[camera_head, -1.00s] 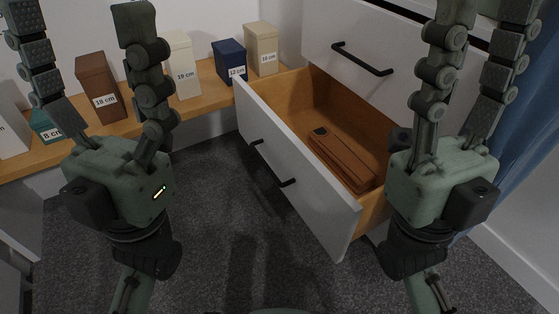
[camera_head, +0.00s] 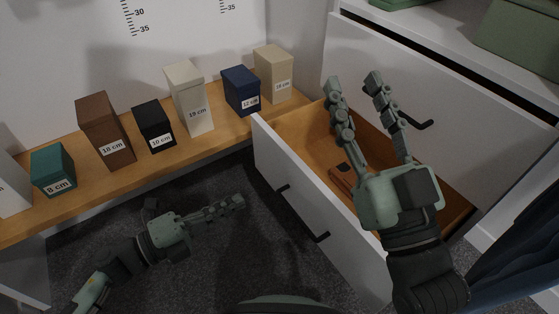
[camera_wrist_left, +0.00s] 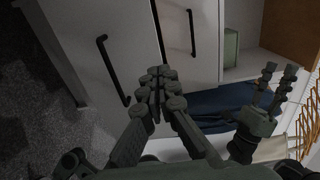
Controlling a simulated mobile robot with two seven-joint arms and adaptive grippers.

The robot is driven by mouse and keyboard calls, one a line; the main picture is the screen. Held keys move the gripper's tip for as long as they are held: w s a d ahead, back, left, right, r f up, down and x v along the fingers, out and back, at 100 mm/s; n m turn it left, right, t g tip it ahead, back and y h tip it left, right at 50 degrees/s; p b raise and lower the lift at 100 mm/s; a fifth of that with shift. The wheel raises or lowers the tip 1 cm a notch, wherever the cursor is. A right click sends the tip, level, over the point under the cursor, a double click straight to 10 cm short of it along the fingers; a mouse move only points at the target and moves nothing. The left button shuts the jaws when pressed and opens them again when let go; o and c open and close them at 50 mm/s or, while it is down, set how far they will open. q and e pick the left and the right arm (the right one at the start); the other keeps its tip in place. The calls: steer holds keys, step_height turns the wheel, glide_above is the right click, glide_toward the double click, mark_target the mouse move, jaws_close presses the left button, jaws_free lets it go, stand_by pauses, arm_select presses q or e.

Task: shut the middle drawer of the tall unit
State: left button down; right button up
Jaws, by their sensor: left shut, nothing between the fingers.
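A brown object (camera_head: 342,178) lies in the drawer. A shut drawer front (camera_head: 450,100) with a black handle (camera_head: 412,120) is above. A wooden shelf (camera_head: 220,133) with several labelled boxes runs along the wall. Blue cloth (camera_head: 525,250) hangs at right. Dark carpet (camera_head: 215,260) is clear.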

arm_select(q)
glide_toward(301, 170)
steer(key=x, duration=0.5)
steer(key=shift+w+d, duration=0.1)
steer(key=shift+x, duration=0.8)
arm_select(e)
steer(key=shift+r, duration=0.15)
arm_select(q)
steer(key=shift+d, duration=0.1)
steer(key=shift+w+d, duration=0.25)
steer(key=x, duration=1.8)
steer(key=shift+w+d, duration=0.2)
steer(key=shift+d, duration=0.1)
arm_select(e)
steer(key=shift+s+d+r+t, duration=0.1)
steer(key=shift+s+t, duration=0.05)
steer(key=shift+t, duration=0.15)
arm_select(q)
steer(key=shift+a+f, duration=0.1)
steer(key=shift+a, duration=0.05)
